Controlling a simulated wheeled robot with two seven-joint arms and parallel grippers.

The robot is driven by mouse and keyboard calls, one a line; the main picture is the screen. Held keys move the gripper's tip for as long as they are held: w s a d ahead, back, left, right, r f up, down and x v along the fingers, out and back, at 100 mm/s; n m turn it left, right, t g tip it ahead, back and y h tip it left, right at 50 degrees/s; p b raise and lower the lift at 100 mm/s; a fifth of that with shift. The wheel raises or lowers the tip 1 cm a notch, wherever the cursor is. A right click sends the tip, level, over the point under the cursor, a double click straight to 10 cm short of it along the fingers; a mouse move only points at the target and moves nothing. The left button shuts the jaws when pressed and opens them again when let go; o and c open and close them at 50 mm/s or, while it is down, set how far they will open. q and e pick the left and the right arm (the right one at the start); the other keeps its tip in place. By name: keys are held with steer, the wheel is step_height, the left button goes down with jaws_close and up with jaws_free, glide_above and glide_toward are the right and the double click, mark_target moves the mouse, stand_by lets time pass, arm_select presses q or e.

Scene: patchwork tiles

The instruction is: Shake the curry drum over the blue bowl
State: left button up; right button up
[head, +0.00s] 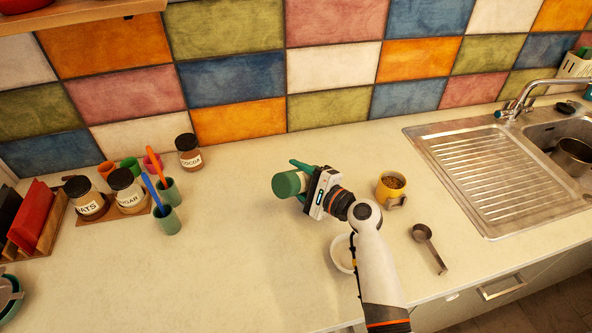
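A green drum with a paler end (287,184) is tipped on its side in my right gripper (301,182), whose fingers are shut around it. No label shows on it, so I cannot confirm that it is the curry. A pale, cream-coloured bowl (341,253) stands on the counter below my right arm, which hides part of it. The drum is up and left of this bowl in the picture, not over it. A teal bowl-like dish (8,285) is cut off at the far left edge.
A yellow mug (386,190) with brown contents and a metal scoop (428,245) lie right of the arm. A cocoa jar (188,151), a sugar jar (127,190) and small cups stand left. A sink (535,140) is at right. The counter's centre-left (235,260) is clear.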

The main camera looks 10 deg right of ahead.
steer(key=shift+r+m, duration=0.1)
steer(key=shift+m, duration=0.3)
